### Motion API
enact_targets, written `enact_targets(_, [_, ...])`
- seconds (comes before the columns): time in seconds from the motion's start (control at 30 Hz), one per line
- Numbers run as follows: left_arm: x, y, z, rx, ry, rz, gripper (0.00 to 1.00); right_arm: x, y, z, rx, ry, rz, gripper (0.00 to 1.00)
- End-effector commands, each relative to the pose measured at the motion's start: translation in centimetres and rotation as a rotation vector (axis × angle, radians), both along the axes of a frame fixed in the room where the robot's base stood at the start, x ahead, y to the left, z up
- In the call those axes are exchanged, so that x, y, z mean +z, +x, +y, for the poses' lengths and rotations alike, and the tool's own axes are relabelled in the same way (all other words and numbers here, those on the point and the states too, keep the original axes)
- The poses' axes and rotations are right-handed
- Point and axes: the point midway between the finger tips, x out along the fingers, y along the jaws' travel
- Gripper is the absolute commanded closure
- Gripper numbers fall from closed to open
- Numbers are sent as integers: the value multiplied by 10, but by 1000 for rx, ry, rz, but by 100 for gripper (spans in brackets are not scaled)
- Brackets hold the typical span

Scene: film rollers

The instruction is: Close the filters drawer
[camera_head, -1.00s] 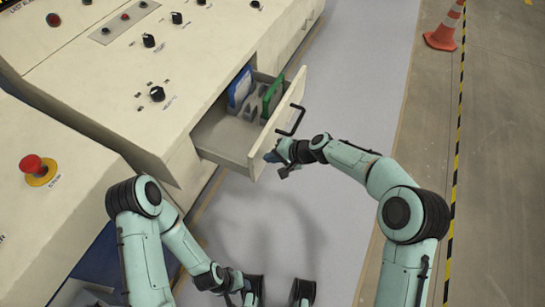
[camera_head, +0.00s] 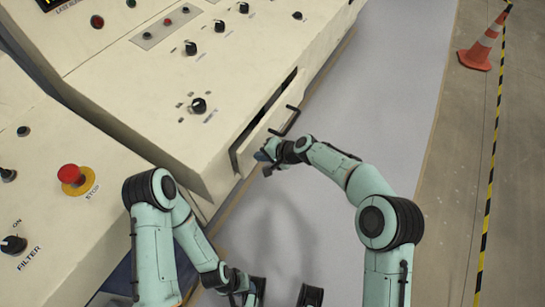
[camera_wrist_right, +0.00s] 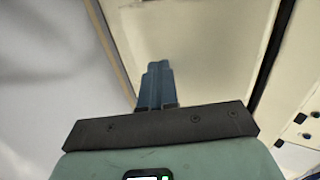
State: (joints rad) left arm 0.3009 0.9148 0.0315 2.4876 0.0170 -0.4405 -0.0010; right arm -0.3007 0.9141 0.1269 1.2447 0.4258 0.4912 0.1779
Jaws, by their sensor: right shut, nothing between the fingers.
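The filters drawer (camera_head: 262,125) is almost shut in the console, its cream front standing slightly out with a narrow dark gap along its top. Its black handle (camera_head: 284,122) faces the aisle. My right gripper (camera_head: 263,158) is at the lower near end of the drawer front, beside the handle. In the right wrist view its blue fingers (camera_wrist_right: 156,82) are together and empty, pointing at the cream drawer front (camera_wrist_right: 205,45); I cannot tell if they touch it. My left gripper (camera_head: 240,286) hangs low at the bottom of the head view, away from the drawer; its fingers are unclear.
The cream console (camera_head: 140,90) with knobs fills the left. A red stop button (camera_head: 73,178) stands on the near panel. The grey aisle floor (camera_head: 385,100) is clear. An orange cone (camera_head: 481,50) and a yellow-black floor stripe (camera_head: 488,190) are at right.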

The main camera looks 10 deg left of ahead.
Motion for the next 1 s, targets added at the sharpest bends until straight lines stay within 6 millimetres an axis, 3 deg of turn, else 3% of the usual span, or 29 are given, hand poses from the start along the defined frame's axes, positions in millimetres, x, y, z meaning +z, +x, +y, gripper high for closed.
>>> enact_targets(0.33, [4, -3, -1, -3, -3, 9, 57, 0, 2, 33, 1, -1, -1, 100])
enact_targets(1.0, [5, -3, -1, -3, -3, 10, 57, 1, 2, 44, -1, 6, -3, 100])
